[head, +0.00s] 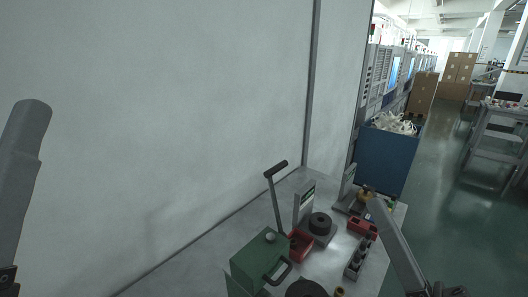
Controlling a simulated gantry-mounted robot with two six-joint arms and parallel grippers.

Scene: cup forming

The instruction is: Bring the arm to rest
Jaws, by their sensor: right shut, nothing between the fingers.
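My right arm comes in at the lower right, its grey link crossing in front of the table's right edge. My right gripper (446,291) shows only in part as dark pieces at the bottom edge, right of the table; it is shut and empty. My left arm's grey link stands at the far left in front of the wall, with a dark joint at the bottom left corner. The left gripper's fingers are out of view. The metal work table (330,264) stands at the bottom centre.
On the table are a green box-shaped machine (258,262) with a raised lever, a black round piece (320,224), red blocks (300,244) and a grey holder (355,262). A blue bin (387,160) stands behind.

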